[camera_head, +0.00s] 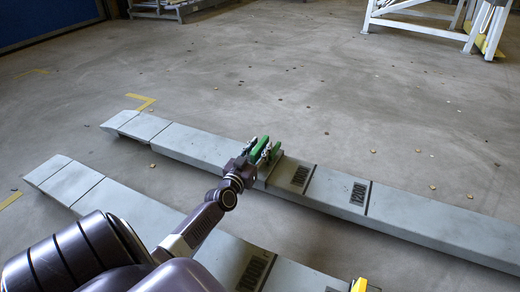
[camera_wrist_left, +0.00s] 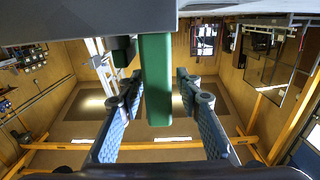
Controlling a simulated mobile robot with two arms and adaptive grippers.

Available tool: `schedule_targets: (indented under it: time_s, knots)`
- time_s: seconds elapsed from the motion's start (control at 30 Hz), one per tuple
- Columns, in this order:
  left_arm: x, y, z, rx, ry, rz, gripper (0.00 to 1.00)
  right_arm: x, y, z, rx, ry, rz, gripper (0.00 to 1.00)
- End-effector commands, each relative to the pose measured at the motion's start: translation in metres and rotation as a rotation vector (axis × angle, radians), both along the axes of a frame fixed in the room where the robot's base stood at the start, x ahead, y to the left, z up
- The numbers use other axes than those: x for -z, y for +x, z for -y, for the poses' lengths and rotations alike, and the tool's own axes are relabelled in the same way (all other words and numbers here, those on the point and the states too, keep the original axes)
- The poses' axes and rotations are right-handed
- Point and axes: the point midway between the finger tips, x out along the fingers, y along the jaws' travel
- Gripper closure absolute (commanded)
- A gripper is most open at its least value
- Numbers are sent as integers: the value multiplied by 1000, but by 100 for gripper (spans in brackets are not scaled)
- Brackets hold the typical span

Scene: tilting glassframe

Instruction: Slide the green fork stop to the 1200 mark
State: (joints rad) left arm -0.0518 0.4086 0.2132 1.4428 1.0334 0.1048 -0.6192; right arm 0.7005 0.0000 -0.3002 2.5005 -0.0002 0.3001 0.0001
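The green fork stop (camera_head: 260,150) sits on the far grey fork (camera_head: 195,143), just left of the 1000 mark (camera_head: 301,176). The 1200 mark (camera_head: 358,193) is farther right on the same fork. My left gripper (camera_head: 249,158) is at the stop, partly overlapping it. In the left wrist view, the stop's green bar (camera_wrist_left: 157,85) stands between the two fingers of my left gripper (camera_wrist_left: 160,108), with a visible gap on each side. The fingers are open around it. My right gripper is not in view.
A second grey fork (camera_head: 135,208) lies parallel in front, with its own dark mark (camera_head: 254,271), partly behind my arm. The far fork's top is clear right of the stop. A white frame (camera_head: 420,25) stands far back right.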

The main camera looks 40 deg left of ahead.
Motion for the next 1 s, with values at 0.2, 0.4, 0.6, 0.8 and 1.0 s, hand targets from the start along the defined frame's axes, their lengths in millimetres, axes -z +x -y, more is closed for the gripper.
schedule_targets:
  time_s: [0.2, 0.4, 0.6, 0.8, 1.0]
  knots:
    - [0, 1, 0, 0, 0, -1, 68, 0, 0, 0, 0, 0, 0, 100]
    - [0, 0, 0, 0, 0, -1, 88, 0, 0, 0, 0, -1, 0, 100]
    - [0, 0, 0, 0, 0, -1, 100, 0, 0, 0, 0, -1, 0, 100]
    - [0, 0, 0, 0, 0, -1, 100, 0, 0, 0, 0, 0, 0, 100]
    - [-1, 2, 7, 1, -3, -1, 100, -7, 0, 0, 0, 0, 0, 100]
